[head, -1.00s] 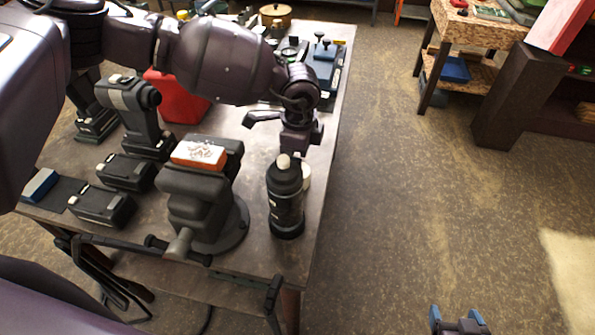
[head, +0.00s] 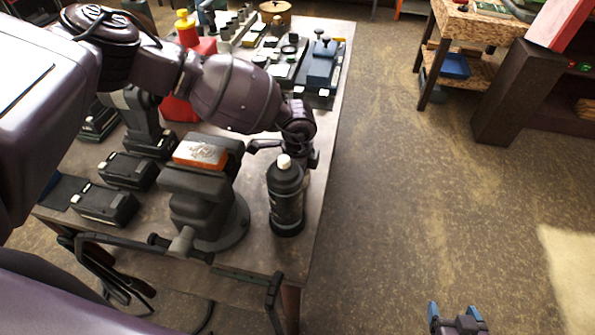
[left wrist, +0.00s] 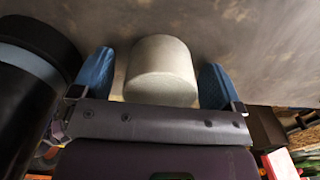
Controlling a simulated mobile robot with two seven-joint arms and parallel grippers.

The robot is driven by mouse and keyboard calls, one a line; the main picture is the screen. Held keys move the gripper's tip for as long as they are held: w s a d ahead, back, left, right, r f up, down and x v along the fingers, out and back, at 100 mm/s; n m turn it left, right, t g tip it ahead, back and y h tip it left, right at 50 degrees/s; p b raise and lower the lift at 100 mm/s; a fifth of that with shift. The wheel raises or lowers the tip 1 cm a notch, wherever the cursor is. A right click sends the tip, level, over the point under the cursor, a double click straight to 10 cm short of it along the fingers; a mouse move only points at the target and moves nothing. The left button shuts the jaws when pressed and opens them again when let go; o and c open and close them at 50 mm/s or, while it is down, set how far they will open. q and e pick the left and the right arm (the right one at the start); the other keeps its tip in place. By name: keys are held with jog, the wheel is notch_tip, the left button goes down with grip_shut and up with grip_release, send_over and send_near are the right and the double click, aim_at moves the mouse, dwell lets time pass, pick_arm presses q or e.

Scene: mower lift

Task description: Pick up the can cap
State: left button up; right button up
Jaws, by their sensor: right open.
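The can cap (left wrist: 161,70) is a pale grey-white cylinder on the table, seen in the left wrist view between the two blue fingers of my left gripper (left wrist: 158,82). The left gripper is open, with a clear gap on the cap's left side and a narrow one on its right. The black spray can (head: 286,197) stands upright with its pale nozzle bare, and it also shows at the left of the wrist view (left wrist: 30,85). In the head view the can and gripper hide the cap. My right gripper (head: 456,312) is open and empty over the floor at the lower right.
Black battery packs (head: 104,204) lie further left, and a red container (head: 180,108) stands behind. The table's right edge is close beside the can.

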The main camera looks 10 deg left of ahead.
pick_arm(q)
jog(key=c, duration=0.9)
jog(key=shift+r, duration=0.15)
